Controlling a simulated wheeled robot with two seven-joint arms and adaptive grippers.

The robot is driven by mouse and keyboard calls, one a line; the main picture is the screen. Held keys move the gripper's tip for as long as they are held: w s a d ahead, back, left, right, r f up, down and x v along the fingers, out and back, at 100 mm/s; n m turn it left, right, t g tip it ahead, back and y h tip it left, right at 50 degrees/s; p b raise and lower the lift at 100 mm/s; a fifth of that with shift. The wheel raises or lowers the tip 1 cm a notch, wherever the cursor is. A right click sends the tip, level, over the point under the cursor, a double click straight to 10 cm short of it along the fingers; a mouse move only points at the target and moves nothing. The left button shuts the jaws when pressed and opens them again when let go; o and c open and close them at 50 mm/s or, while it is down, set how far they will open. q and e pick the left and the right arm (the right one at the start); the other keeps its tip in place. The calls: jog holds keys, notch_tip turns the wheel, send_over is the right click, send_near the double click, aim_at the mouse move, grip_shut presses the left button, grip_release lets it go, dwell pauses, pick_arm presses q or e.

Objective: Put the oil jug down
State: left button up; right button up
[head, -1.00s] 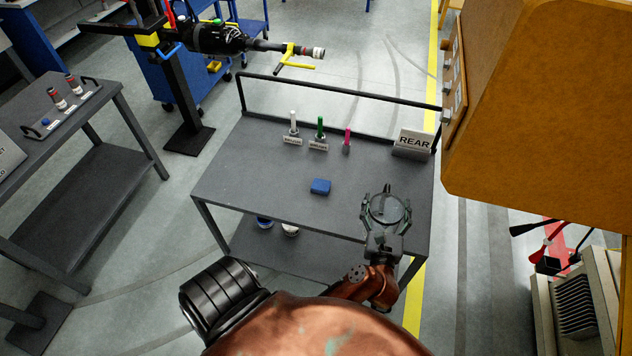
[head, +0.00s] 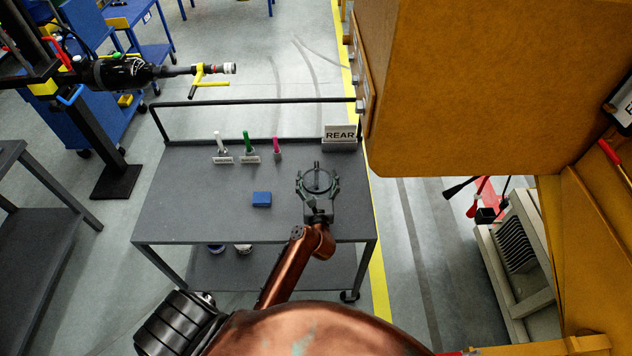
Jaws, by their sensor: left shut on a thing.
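My right gripper is not in view.
A blue block (head: 262,199) lies left of the gripper. White, green (head: 247,143) and pink (head: 277,147) upright items stand farther back, near the REAR sign (head: 339,135). A rail (head: 250,101) runs along the back. A big orange-yellow body (head: 460,90) hangs close on the right.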

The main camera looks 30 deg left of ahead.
aim_at(317, 179)
pick_arm(q)
jog(key=shift+w+a+f, duration=0.25)
jog(key=shift+w+f, duration=0.15)
jog(key=shift+f, duration=0.15)
jog(key=shift+w+a+f, duration=0.2)
jog(key=shift+w+f, duration=0.2)
jog(key=shift+f, duration=0.1)
jog(key=shift+w+a+f+b, duration=0.1)
jog(key=shift+f+b, duration=0.35)
jog(key=shift+f, duration=1.25)
jog(key=shift+f, duration=0.15)
jog(key=o, duration=1.7)
jog(key=shift+c, duration=0.2)
jog(key=b+v, duration=0.1)
jog(key=v, duration=0.6)
jog(key=shift+s, duration=0.3)
